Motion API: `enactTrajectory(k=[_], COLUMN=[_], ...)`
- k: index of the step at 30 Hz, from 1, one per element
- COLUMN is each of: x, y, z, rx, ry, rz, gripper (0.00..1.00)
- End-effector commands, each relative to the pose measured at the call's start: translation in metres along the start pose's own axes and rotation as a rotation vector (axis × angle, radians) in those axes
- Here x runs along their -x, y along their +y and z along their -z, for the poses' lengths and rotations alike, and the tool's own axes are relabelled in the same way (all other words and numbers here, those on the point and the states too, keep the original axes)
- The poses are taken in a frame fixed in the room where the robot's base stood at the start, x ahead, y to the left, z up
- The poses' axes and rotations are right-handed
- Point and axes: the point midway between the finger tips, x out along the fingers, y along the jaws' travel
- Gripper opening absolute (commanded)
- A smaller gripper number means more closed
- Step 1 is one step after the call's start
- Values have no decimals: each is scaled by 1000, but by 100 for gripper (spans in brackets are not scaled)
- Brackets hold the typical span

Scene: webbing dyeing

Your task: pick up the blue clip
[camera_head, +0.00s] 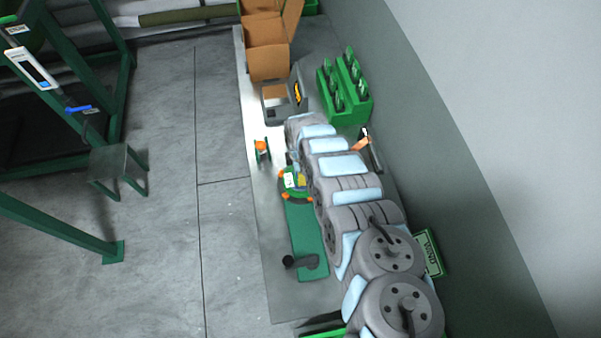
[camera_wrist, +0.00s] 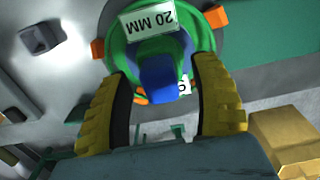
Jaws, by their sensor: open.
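The blue clip (camera_wrist: 160,82) shows in the middle of the wrist view, against a green reel (camera_wrist: 119,50) that carries a white "20 MM" label. My gripper (camera_wrist: 162,72) has two yellow ribbed fingers, open, one on each side of the clip in the picture. Gaps show between the clip and both fingers. I cannot tell whether the clip is at fingertip depth. In the head view the green reel (camera_head: 284,186) with orange tabs lies on the bench beside my arm. My gripper and the clip cannot be made out clearly there.
The grey bench (camera_head: 262,235) bears a green plate (camera_head: 305,228), a small orange-topped reel (camera_head: 261,148), a grey device (camera_head: 281,108), cardboard boxes (camera_head: 266,60) and a green bottle rack (camera_head: 356,108). A wall bounds the right side. A green frame (camera_head: 118,95) stands at left.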

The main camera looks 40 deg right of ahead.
Motion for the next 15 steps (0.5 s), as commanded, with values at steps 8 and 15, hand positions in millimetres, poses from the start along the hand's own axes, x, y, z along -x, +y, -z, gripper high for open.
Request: enactTrajectory(k=[8, 15], x=[-3, -3], y=[0, 0], z=[-1, -1], rx=[-1, -1], ry=[-1, -1], rz=[1, 0], gripper=[63, 26])
